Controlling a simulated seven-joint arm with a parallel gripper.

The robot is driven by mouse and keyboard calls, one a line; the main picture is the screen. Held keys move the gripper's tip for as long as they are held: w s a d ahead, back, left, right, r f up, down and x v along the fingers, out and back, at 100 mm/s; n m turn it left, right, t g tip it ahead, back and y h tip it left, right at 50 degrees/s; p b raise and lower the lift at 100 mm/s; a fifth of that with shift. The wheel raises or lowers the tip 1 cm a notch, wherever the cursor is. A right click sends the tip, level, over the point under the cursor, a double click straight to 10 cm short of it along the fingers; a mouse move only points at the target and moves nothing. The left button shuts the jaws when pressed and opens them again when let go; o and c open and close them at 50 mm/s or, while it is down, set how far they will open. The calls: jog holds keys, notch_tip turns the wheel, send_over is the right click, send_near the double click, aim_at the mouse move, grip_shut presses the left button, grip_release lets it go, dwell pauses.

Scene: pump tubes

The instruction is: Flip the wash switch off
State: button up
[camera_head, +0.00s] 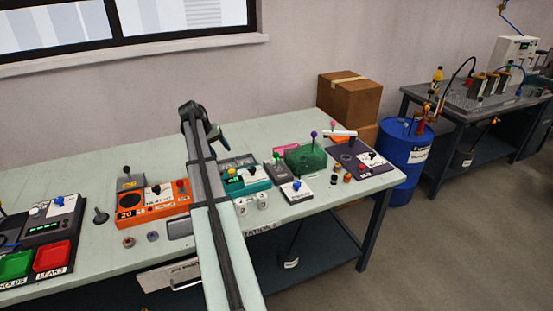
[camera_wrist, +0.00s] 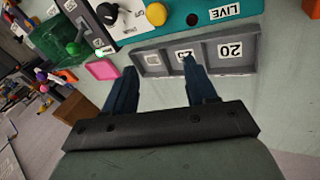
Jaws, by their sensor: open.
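No label reading "wash" is legible, so I cannot tell which switch it is. A white switch plate with a black knob (camera_wrist: 108,12) shows at the top of the wrist view. Another white plate with a blue-topped switch (camera_head: 297,191) lies to the right in the head view. My gripper (camera_wrist: 160,66) is open and empty, its fingers above a grey compartment tray (camera_wrist: 222,66).
An orange control box (camera_head: 140,212) stands left of my arm, with green (camera_head: 16,265) and red (camera_head: 52,256) trays farther left. A green block with a purple knob (camera_head: 305,159) and a dark panel (camera_head: 345,157) stand right. Bare bench lies behind the boxes.

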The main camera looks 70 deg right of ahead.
aim_at(277, 157)
jog(key=s+d+r+m+y, duration=0.1)
jog(key=s+d, duration=0.3)
jog(key=s, duration=0.2)
jog(key=s+d+r+m+t+y, duration=0.1)
jog(key=s+d+r+m, duration=0.1)
jog(key=s+d, duration=0.3)
jog(key=s+d+r+m+t+y, duration=0.1)
jog(key=s+d, duration=0.3)
jog(key=s, duration=0.3)
jog(key=shift+s+d+r+m+y, duration=0.15)
jog(key=shift+s+r+m+y, duration=0.15)
jog(key=shift+r+y, duration=0.1)
jog(key=f, duration=1.3)
jog(key=shift+s+d, duration=0.1)
jog(key=shift+s, duration=0.2)
grip_shut()
